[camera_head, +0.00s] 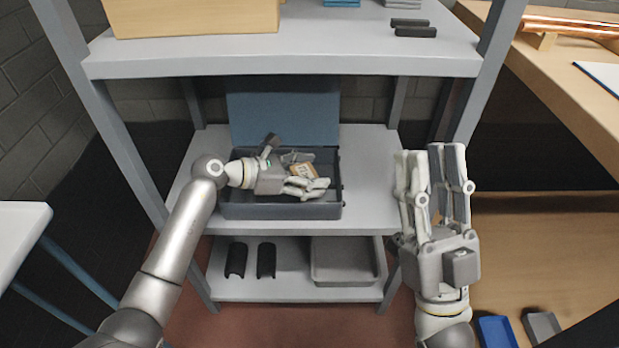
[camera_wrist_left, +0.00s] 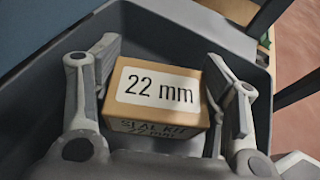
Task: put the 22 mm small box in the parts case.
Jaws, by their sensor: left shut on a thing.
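The 22 mm small box (camera_wrist_left: 160,92) is a brown carton with a white label, between the fingers of my left gripper (camera_wrist_left: 160,95). In the head view the box (camera_head: 303,171) shows partly behind the fingers. The parts case (camera_head: 282,211) is a dark blue-grey case with its lid open, on the middle shelf. My left gripper (camera_head: 305,178) is shut on the box and is within the case's outline, with walls around it in the left wrist view. Whether the box touches the case floor is hidden. My right gripper (camera_head: 432,165) is open and empty, right of the shelf.
The upper shelf (camera_head: 280,55) overhangs the case and its lid (camera_head: 284,112). The lower shelf holds two black curved pieces (camera_head: 251,261) and a grey tray (camera_head: 343,262). A wooden bench (camera_head: 560,90) stands at the right. Bare shelf lies right of the case.

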